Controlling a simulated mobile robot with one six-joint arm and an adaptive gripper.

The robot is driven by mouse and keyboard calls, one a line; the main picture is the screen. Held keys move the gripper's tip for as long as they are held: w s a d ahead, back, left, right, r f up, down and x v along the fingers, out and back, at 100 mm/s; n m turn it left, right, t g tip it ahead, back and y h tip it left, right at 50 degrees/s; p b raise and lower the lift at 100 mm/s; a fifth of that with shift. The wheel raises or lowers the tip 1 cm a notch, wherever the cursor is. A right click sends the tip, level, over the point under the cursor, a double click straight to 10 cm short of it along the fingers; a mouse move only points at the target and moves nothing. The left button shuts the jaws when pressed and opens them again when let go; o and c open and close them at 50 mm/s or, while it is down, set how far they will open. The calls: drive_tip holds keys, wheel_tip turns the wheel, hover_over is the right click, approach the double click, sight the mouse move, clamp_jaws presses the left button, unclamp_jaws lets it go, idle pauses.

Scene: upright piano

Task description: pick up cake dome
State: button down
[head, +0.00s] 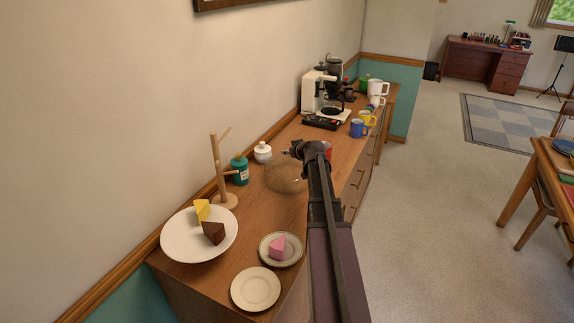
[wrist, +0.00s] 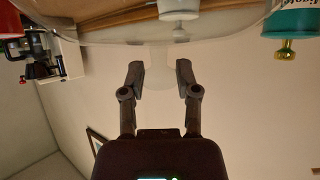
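The cake dome (head: 284,177) is a clear glass cover standing on the wooden sideboard in the head view. In the wrist view, the clear dome (wrist: 105,32) spans the top, with a faint pale knob (wrist: 160,66) at the fingertips. My gripper (head: 289,152) is just above the dome in the head view and partly hidden by my arm. In the wrist view my gripper (wrist: 160,76) is open, its two fingers apart on either side of the knob's area. I cannot tell whether they touch it.
A white lidded pot (head: 263,153), a teal bottle (head: 240,170) and a wooden mug stand (head: 220,175) are left of the dome. A white cake plate (head: 180,240) and two smaller plates are nearer. A red mug (head: 328,149) and a coffee maker (head: 315,92) stand beyond.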

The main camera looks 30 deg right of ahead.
drive_tip(key=shift+r, duration=0.1)
idle(0.4)
wheel_tip(320, 180, up, 3)
drive_tip(key=p, duration=0.3)
drive_tip(key=shift+f, duration=0.2)
drive_tip(key=s+r+p, duration=0.2)
drive_tip(key=s, duration=1.4)
drive_tip(key=shift+a, duration=0.45)
drive_tip(key=shift+r, duration=0.1)
drive_tip(key=shift+r, duration=0.1)
